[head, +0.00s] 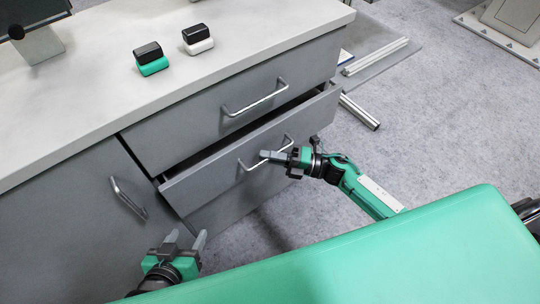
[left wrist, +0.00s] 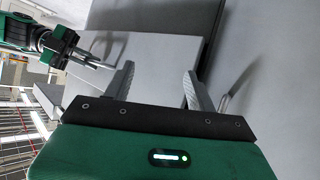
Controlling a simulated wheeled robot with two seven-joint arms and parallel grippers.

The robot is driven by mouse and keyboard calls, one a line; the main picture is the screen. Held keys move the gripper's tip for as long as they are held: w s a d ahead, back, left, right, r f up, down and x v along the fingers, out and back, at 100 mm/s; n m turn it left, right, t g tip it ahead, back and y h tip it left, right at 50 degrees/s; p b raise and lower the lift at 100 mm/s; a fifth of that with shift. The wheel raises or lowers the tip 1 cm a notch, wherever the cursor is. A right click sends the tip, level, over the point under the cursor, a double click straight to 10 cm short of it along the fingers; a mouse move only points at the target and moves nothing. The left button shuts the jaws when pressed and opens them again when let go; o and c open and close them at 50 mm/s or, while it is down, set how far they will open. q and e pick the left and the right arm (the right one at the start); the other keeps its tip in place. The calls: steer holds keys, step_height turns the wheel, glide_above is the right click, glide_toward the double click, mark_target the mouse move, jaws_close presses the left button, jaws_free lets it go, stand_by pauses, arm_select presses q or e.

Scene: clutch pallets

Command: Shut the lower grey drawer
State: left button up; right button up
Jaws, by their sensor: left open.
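The lower grey drawer (head: 212,182) stands partly open in the head view, its front out past the cabinet face with a dark gap above it. Its silver handle (head: 254,162) is on the front. My right gripper (head: 268,156) is at this handle, fingers by the bar; I cannot tell whether they hold it. It also shows in the left wrist view (left wrist: 98,65). My left gripper (head: 187,241) is open and empty, low in front of the cabinet, apart from the drawer. Its two spread fingers show in the left wrist view (left wrist: 158,72).
The upper drawer (head: 200,115) looks shut. A cabinet door with a handle (head: 128,198) is at left. Two stamps, green-based (head: 152,66) and white-based (head: 198,46), stand on the countertop (head: 90,95). Metal profiles (head: 375,55) and a tube (head: 360,112) lie right of the cabinet.

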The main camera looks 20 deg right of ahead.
mark_target(264, 148)
jaws_close()
steer(key=w, duration=0.1)
steer(key=w+a+b, duration=0.1)
steer(key=w, duration=0.1)
steer(key=shift+w+a+f, duration=0.1)
steer(key=shift+w, duration=0.2)
arm_select(q)
steer(key=shift+s+d+r+t+h, duration=0.1)
steer(key=shift+d+t+h, duration=0.2)
steer(key=shift+d+t, duration=0.45)
arm_select(e)
steer(key=shift+w, duration=0.15)
arm_select(q)
steer(key=shift+d, duration=0.15)
arm_select(e)
steer(key=o, duration=0.7)
jaws_free()
steer(key=shift+w+a, duration=0.1)
